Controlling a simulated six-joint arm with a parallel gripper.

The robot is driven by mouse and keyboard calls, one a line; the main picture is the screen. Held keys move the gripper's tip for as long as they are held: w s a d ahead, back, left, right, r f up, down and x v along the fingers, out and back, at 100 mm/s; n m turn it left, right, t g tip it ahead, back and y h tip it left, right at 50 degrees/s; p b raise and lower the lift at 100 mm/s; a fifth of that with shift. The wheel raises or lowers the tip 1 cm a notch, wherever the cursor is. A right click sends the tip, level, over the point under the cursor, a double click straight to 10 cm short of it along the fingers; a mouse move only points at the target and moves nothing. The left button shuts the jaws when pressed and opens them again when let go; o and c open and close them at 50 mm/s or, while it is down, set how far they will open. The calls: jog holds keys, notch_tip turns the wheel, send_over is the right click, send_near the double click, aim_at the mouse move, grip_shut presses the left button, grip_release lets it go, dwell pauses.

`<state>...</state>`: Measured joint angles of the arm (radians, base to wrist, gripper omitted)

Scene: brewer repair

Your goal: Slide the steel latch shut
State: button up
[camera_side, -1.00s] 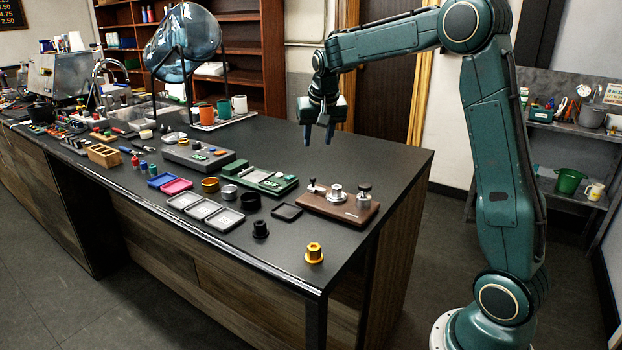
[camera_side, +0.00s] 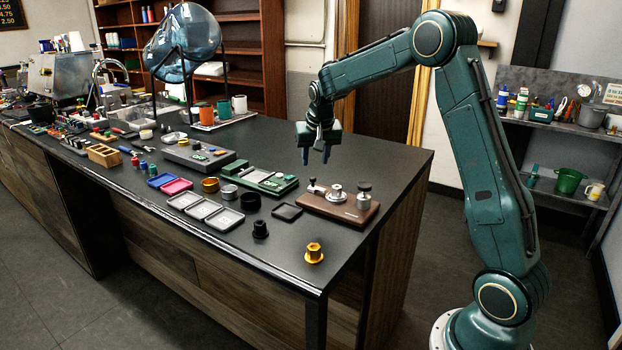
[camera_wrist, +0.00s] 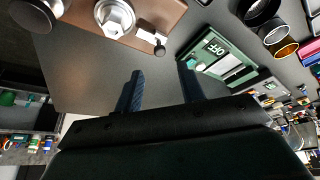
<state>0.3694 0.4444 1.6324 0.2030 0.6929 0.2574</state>
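A brown block (camera_side: 340,207) lies near the right end of the dark counter and also shows at the top of the wrist view (camera_wrist: 165,12). At its left end is a small steel latch with a black ball knob (camera_side: 314,186), seen in the wrist view as a short steel bar (camera_wrist: 148,30) ending in the knob. A round steel fitting (camera_wrist: 115,17) sits beside it. My gripper (camera_side: 315,160) points down above the counter, behind and above the block. Its two blue fingers (camera_wrist: 161,73) are apart with nothing between them. I cannot tell the latch's position exactly.
A steel knob (camera_side: 364,195) stands up on the block's right end. A green device (camera_side: 262,179) with a display lies to the left. A black square tray (camera_side: 287,211), a black ring (camera_side: 250,201) and a gold fitting (camera_side: 314,253) lie nearby. The counter behind the block is clear.

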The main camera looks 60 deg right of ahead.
aim_at(313, 179)
jog(key=shift+x, duration=3.45)
